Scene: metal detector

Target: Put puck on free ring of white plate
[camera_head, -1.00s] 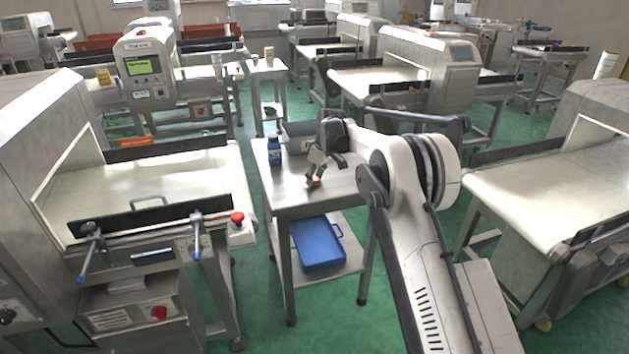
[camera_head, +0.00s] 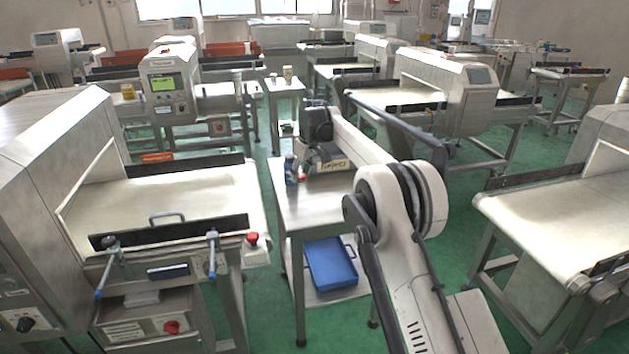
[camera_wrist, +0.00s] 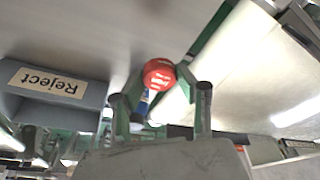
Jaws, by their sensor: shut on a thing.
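The red puck (camera_wrist: 159,74), round with pale lettering, is between the fingertips of my gripper (camera_wrist: 157,84) in the wrist view. My gripper is shut on it. In the head view the puck (camera_head: 301,177) is a small red spot near the far left part of the steel table (camera_head: 315,208), beside the blue bottle (camera_head: 290,172). My gripper (camera_head: 302,170) is small and partly lost against the bottle and box there. I cannot make out the white plate or its rings in either view.
A grey box labelled Reject (camera_head: 331,166) stands at the table's back, close to my gripper; it also shows in the wrist view (camera_wrist: 60,90). A blue tray (camera_head: 331,264) lies on the lower shelf. A conveyor (camera_head: 155,205) stands left; the table's front is clear.

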